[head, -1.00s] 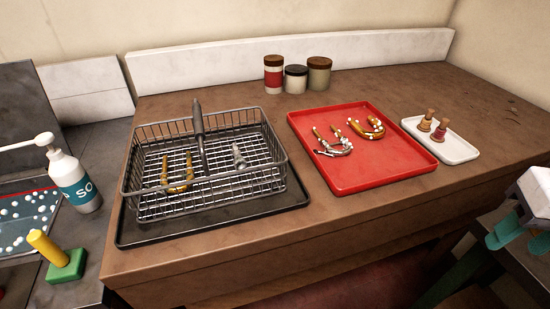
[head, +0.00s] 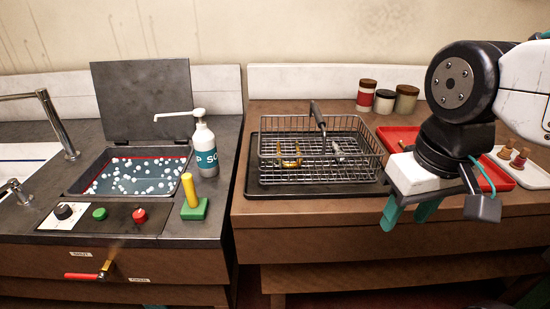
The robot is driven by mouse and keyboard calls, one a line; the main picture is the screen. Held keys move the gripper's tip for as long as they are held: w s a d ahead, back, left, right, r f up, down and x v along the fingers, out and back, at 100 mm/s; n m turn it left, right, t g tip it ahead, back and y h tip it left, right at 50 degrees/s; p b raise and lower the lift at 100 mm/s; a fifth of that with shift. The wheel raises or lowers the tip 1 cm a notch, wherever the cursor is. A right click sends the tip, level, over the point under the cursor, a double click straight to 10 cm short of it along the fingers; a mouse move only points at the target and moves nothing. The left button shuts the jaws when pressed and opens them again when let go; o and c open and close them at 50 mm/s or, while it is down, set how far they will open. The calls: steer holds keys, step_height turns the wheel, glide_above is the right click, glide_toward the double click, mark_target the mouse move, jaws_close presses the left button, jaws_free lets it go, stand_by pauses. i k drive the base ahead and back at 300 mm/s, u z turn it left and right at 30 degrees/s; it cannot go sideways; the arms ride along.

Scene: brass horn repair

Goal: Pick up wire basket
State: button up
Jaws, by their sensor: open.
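The wire basket (head: 372,160) sits on a black tray (head: 290,189) on the brown wooden bench. Its dark handle (head: 317,116) stands up over the middle. Inside it lie a brass U-shaped tube (head: 289,157) and a small silver part (head: 338,150). My gripper (head: 408,212) is to the right of the basket and nearer to me, in front of the bench's front edge. Its teal fingers are apart and hold nothing visible. My arm hides much of the red tray.
Left of the bench is a dark counter with a bath of bubbly liquid (head: 135,176), a raised lid, a soap bottle (head: 205,150) and a green block with a yellow peg (head: 194,207). Right are a red tray (head: 398,134), several jars (head: 385,100) and a white tray (head: 525,174).

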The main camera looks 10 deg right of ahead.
mark_target(314, 108)
steer(key=k, duration=1.1)
steer(key=u, duration=0.7)
steer(key=i, duration=1.3)
steer(key=z, duration=0.55)
